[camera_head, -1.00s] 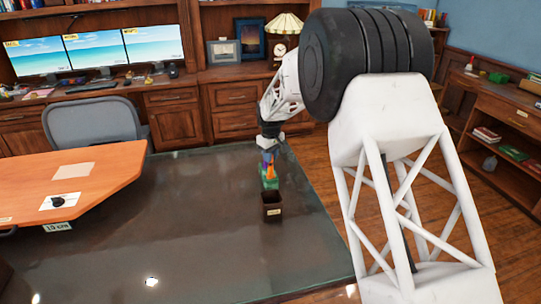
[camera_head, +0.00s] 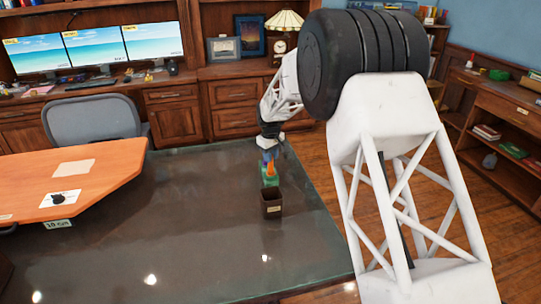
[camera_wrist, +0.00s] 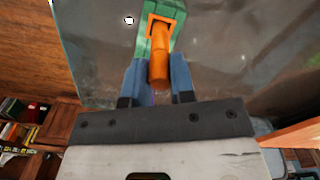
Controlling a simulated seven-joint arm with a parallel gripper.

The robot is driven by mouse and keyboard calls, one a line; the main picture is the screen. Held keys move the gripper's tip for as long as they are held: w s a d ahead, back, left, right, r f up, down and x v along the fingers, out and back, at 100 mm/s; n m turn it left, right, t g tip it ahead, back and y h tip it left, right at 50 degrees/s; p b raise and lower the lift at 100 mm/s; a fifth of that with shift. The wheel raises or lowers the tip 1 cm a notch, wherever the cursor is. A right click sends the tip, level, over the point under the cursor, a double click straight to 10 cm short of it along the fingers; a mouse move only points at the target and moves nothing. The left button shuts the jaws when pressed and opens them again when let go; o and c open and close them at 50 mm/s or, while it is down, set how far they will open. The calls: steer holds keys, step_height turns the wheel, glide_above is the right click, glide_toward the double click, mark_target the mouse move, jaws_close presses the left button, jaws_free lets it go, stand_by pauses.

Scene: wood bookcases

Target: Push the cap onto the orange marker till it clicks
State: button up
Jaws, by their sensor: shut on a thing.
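A green holder (camera_head: 270,181) stands on the dark desk mat behind a small dark bin. In the wrist view the green holder (camera_wrist: 157,7) has an orange square rim. An orange cylinder (camera_wrist: 160,72), the orange marker with its cap end toward me, rises from that rim. My gripper (camera_head: 269,158) is directly above the holder, and its blue fingers (camera_wrist: 158,62) are shut on both sides of the orange cap end. The seam between cap and marker is not visible, so I cannot tell how far the cap sits on.
The dark bin (camera_head: 271,204) stands close in front of the holder. An orange-brown table (camera_head: 110,178) with papers is at the left. The glossy dark surface (camera_head: 180,240) around the holder is otherwise clear.

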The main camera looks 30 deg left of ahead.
steer(key=shift+f, duration=0.15)
steer(key=o, duration=1.4)
steer(key=shift+o, duration=0.2)
steer(key=shift+r, duration=0.2)
steer(key=shift+r, duration=3.3)
